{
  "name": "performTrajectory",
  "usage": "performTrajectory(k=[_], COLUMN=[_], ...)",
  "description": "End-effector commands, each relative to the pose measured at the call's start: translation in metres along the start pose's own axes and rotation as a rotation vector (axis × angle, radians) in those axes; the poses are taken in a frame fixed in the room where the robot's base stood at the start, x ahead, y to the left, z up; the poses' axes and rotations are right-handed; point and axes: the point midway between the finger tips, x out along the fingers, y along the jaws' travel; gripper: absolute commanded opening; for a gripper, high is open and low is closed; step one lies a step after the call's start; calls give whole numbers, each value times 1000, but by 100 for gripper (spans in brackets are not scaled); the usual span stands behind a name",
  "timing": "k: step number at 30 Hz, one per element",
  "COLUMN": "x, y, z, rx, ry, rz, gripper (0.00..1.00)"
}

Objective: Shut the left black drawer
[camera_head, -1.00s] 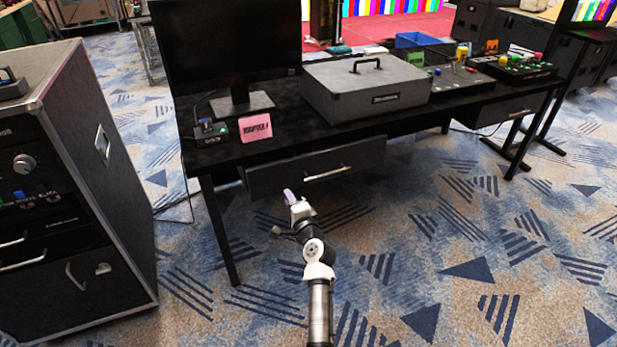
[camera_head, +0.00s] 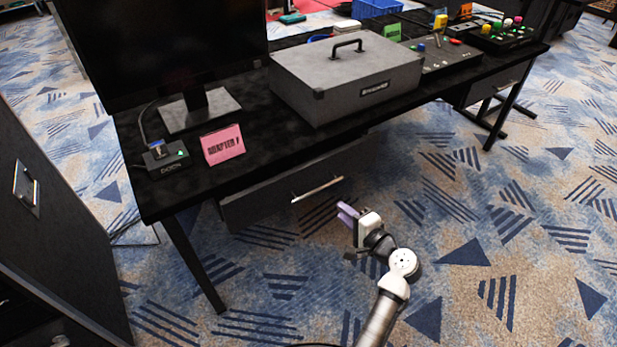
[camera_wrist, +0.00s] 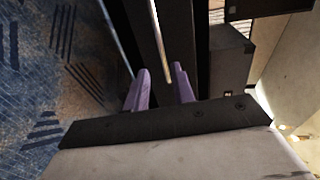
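The left black drawer (camera_head: 262,203) hangs under the left part of the black desk. Its front stands out past the desk's front edge, so it is partly open. Its silver bar handle (camera_head: 317,189) is on the front. My gripper (camera_head: 347,211), with purple fingers, is just in front of and to the right of the handle, at about its height. In the wrist view the two fingers (camera_wrist: 161,86) are apart with nothing clearly between them. Thin bright bars run past the fingertips there; whether they touch is unclear.
The black desk (camera_head: 185,190) holds a monitor (camera_head: 160,45), a pink sign (camera_head: 222,145), a grey case (camera_head: 345,80) and control boxes. A desk leg (camera_head: 195,265) stands left of the drawer. A dark cabinet (camera_head: 60,220) is at the left. Carpet to the right is clear.

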Motion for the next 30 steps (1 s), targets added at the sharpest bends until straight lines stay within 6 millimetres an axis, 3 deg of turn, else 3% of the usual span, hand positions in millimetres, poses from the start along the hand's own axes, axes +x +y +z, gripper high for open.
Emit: performTrajectory(k=[4, 8, 21, 30], x=[-7, 6, 95, 127], y=[1, 1, 0, 2], z=[-1, -1, 0, -1], rx=[-2, -2, -3, -2], ry=[-2, -4, -5, -2], rz=[2, 2, 3, 2], gripper=[25, 25, 25, 25])
